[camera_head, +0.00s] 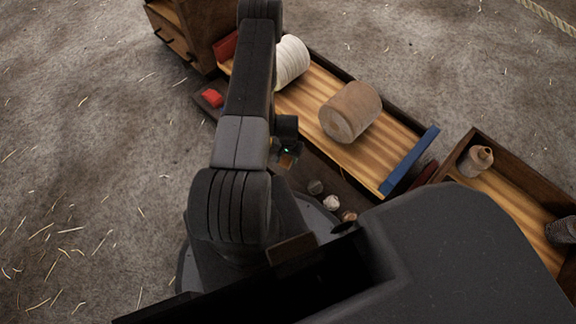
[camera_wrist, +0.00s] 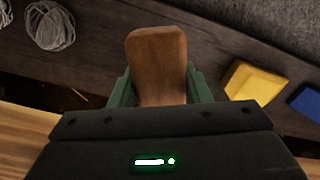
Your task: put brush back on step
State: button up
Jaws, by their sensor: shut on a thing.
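My gripper (camera_wrist: 160,92) is shut on a brown wooden piece, which I take to be the brush (camera_wrist: 157,58); its smooth rounded end sticks out between the green fingers. Bristles are not visible. In the head view the gripper (camera_head: 287,150) hangs beside my arm, with a small brown part of the brush (camera_head: 287,161) showing below it. The dark wooden step (camera_head: 333,176) runs along the near side of the light wooden tray. In the wrist view the step (camera_wrist: 105,60) lies beneath the brush; I cannot tell whether they touch.
Grey twine balls (camera_wrist: 50,26) lie on the step at one side, yellow (camera_wrist: 253,82) and blue (camera_wrist: 306,101) blocks at the other. A red block (camera_head: 212,97) sits at its far end. The tray holds a white spool (camera_head: 291,62) and a brown cylinder (camera_head: 350,110).

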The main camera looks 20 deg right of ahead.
jog(key=shift+f+b, duration=0.8)
jog(key=shift+f, duration=2.3)
jog(key=shift+f, duration=0.1)
jog(key=o, duration=1.1)
jog(key=shift+o, duration=0.2)
notch_tip(320, 180, up, 12)
jog(key=p, duration=0.3)
